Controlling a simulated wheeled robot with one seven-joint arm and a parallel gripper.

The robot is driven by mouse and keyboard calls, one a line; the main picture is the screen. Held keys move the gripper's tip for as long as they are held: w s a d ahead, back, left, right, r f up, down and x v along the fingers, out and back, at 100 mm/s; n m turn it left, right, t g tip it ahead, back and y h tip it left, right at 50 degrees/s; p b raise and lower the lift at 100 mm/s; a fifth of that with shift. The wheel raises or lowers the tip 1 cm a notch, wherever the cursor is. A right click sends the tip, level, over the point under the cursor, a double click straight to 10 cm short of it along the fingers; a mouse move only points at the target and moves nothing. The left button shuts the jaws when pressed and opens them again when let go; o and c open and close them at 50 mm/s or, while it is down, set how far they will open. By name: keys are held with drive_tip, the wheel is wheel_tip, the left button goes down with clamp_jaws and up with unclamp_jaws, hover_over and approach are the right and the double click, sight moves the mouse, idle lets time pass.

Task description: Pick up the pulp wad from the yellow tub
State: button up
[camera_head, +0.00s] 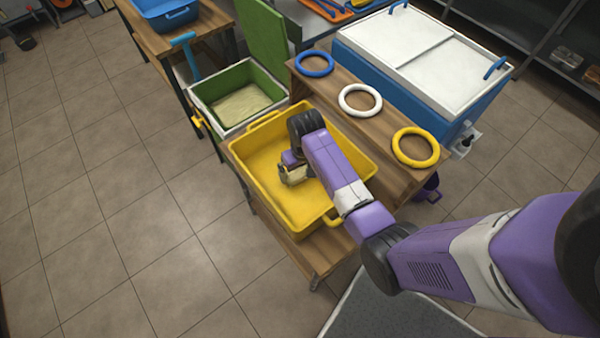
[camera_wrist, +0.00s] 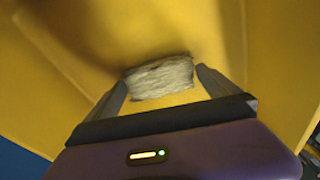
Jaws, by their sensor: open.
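The yellow tub (camera_head: 263,160) stands on a wooden table in the head view. Its yellow inside (camera_wrist: 75,85) fills most of the wrist view. The pulp wad (camera_wrist: 160,77) is a pale grey-beige, rough, oblong lump, seen in the wrist view between my two fingertips. My gripper (camera_wrist: 161,86) is open, with one finger on each side of the wad; I cannot tell whether either finger touches it. In the head view my gripper (camera_head: 292,174) reaches down inside the tub, and a pale patch at its tip may be the wad, mostly hidden by the arm.
A green press box (camera_head: 208,92) with pale material inside stands behind the tub. Blue (camera_head: 314,64), white (camera_head: 360,100) and yellow (camera_head: 415,147) rings lie on a wooden shelf to the right, before a white-lidded blue chest (camera_head: 425,45). The tiled floor at left is clear.

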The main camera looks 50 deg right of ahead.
drive_tip(key=c, duration=1.1)
